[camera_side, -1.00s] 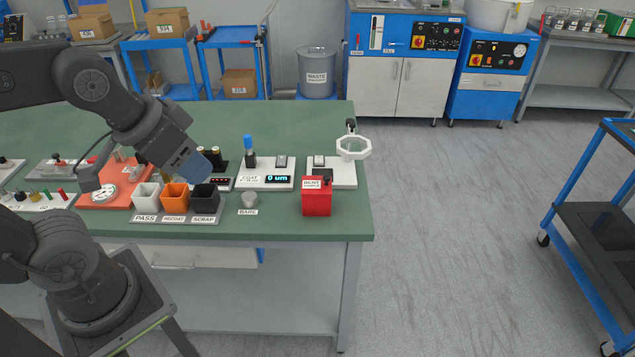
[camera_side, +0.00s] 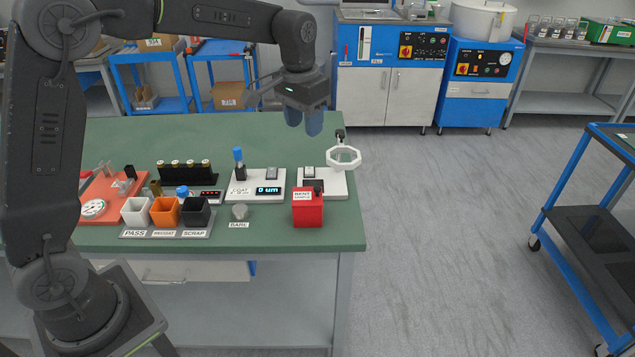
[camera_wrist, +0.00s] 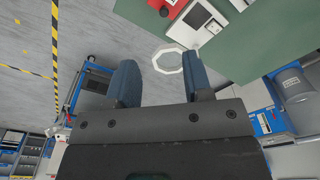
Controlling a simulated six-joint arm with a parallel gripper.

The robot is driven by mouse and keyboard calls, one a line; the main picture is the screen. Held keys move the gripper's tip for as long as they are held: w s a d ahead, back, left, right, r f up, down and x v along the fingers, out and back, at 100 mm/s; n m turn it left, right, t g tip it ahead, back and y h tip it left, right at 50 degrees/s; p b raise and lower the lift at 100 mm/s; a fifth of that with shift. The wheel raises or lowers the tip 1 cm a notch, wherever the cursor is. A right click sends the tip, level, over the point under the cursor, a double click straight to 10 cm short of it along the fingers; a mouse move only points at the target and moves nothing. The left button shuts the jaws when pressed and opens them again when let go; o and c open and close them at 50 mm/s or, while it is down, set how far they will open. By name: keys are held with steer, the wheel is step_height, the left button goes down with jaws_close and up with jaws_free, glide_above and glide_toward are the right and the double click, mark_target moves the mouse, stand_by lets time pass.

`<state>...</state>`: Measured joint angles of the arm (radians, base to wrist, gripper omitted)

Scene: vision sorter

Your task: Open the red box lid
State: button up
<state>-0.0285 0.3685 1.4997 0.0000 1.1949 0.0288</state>
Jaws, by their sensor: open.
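In the wrist view only part of the red box (camera_wrist: 166,4) shows at the top edge. My gripper (camera_side: 304,120) is open and empty, high above the bench and behind the box, with blue fingers pointing down. The two blue fingers (camera_wrist: 160,88) also show in the wrist view, apart with nothing between them.
A white ring magnifier (camera_side: 343,157) stands just behind the box beside a white device. A gauge with a lit display (camera_side: 268,190) is left of it. PASS, RECOAT and SCRAP cups (camera_side: 165,212) stand further left. A bare metal piece (camera_side: 239,211) lies between.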

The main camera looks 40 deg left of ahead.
glide_toward(318, 187)
steer(key=shift+g, duration=0.4)
steer(key=f, duration=0.8)
steer(key=shift+w+f, duration=0.3)
steer(key=shift+c, duration=0.3)
jaws_close()
